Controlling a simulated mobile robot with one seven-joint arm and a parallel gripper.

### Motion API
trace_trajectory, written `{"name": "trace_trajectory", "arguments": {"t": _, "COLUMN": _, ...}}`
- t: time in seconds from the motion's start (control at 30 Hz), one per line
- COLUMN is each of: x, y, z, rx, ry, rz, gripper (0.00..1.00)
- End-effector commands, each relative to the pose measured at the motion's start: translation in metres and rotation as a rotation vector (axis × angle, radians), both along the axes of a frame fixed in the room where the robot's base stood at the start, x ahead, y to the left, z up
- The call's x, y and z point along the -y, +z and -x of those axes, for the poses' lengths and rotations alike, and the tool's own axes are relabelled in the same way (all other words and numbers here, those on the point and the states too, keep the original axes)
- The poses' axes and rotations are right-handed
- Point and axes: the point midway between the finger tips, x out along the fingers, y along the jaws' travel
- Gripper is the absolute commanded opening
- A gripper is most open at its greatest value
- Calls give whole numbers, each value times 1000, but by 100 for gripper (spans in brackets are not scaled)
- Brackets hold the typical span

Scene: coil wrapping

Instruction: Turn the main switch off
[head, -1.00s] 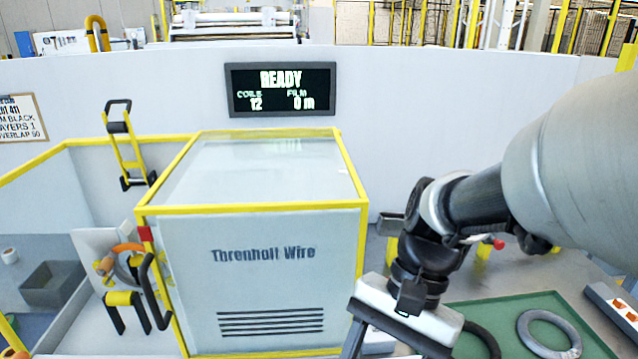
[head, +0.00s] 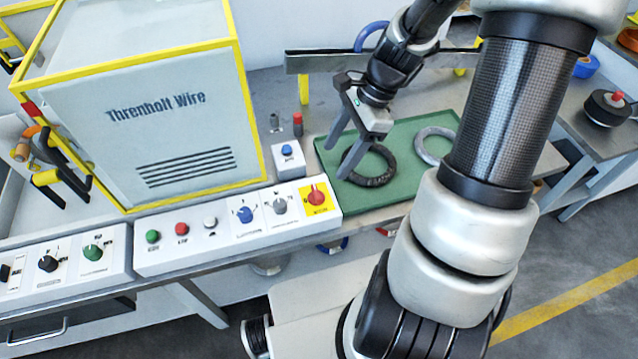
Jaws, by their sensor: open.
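The main switch (head: 316,195) is a red rotary knob on a yellow plate at the right end of the front control panel (head: 180,262). Its pointer direction is too small to tell surely. My gripper (head: 336,162) is open, its two fingers apart and pointing down and to the left. It appears above the green mat (head: 402,146), behind and slightly right of the switch in the picture, apart from it. Nothing is held between the fingers. A dark ring (head: 368,180) shows behind and beside the near finger.
The panel also carries green, red and white buttons and a blue knob (head: 244,214). A small box with a blue button (head: 287,152) stands just behind the switch. The yellow-framed wrapping machine (head: 175,120) is at the left. A grey ring (head: 435,145) lies on the mat.

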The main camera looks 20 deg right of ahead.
Motion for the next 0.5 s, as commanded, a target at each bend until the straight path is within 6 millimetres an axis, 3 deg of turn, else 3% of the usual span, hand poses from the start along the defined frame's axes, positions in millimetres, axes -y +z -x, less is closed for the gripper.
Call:
{"name": "trace_trajectory", "arguments": {"t": 0.3, "x": -28, "y": -67, "z": 1, "rx": -4, "ry": 4, "rz": -3, "gripper": 59}}
{"name": "trace_trajectory", "arguments": {"t": 0.5, "x": -40, "y": -96, "z": 1, "rx": -2, "ry": 2, "rz": -2, "gripper": 59}}
